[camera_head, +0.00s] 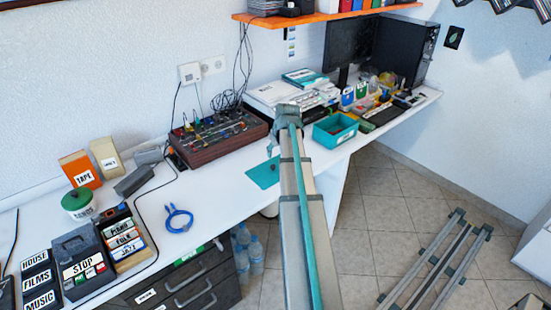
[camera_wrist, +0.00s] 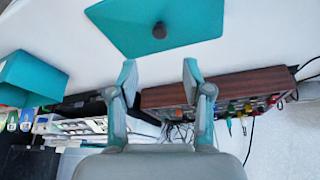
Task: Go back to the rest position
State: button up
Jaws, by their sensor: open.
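My gripper (camera_head: 273,146) is at the far end of my arm, above the white desk, in the head view. In the wrist view its two fingers (camera_wrist: 160,70) are spread apart with nothing between them. A teal plate (camera_wrist: 170,12) with a dark round knob (camera_wrist: 159,31) lies on the desk beyond the fingertips. The plate also shows in the head view (camera_head: 262,175), beside my arm and partly behind it.
A brown mixer box (camera_head: 217,138) with coloured cables stands left of my gripper. A teal bin (camera_head: 335,131) and a printer (camera_head: 285,92) stand to the right and behind. An orange shelf (camera_head: 320,17) hangs above. Labelled boxes (camera_head: 84,266) fill the desk's left end.

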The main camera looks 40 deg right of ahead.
jog(key=shift+s+a+r, duration=0.1)
jog(key=shift+s+r, duration=0.15)
jog(key=shift+r, duration=0.35)
